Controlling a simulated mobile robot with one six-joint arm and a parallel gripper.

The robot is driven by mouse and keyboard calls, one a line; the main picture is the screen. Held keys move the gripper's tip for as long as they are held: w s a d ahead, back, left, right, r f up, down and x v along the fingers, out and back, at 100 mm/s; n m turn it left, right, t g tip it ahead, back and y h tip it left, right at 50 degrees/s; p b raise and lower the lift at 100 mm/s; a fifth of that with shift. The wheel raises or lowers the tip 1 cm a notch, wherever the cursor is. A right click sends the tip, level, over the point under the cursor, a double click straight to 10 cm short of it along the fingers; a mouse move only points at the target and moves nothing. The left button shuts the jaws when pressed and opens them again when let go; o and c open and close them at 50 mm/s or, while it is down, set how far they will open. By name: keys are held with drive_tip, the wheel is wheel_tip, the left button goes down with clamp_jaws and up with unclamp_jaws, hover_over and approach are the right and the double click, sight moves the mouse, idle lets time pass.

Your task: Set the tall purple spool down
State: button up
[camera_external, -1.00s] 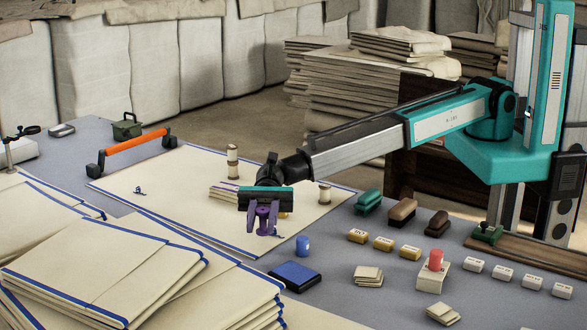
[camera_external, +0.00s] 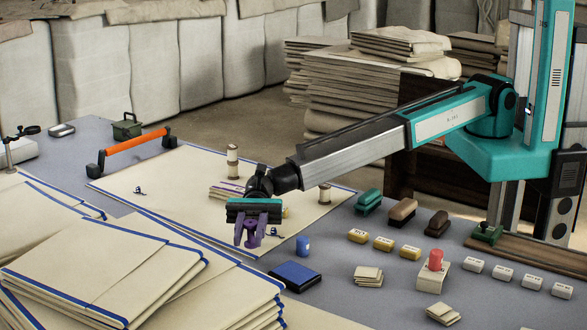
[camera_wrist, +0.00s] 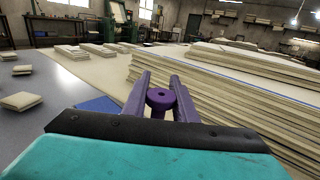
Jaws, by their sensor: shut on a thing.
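The purple spool (camera_wrist: 160,97) shows in the wrist view as a round top with a dark centre hole. My gripper (camera_external: 249,236) is shut on it, with one purple finger on each side. In the external view the fingers point down near the front edge of the large cream cloth (camera_external: 180,195). Spool and fingers are alike in colour there, so the spool's outline is hard to separate. I cannot tell whether its base touches the surface.
A blue pad (camera_external: 295,276) and a small blue cylinder (camera_external: 303,246) are to the right of my gripper. A stack of folded blue-edged cloths (camera_external: 110,265) stands at the front left.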

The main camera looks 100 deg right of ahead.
drive_tip(key=shift+f, duration=0.9)
drive_tip(key=shift+f+b, duration=0.6)
drive_tip(key=shift+b, duration=0.2)
drive_tip(key=o, duration=1)
drive_tip(key=shift+r+p, duration=0.3)
drive_tip(key=shift+p, duration=0.05)
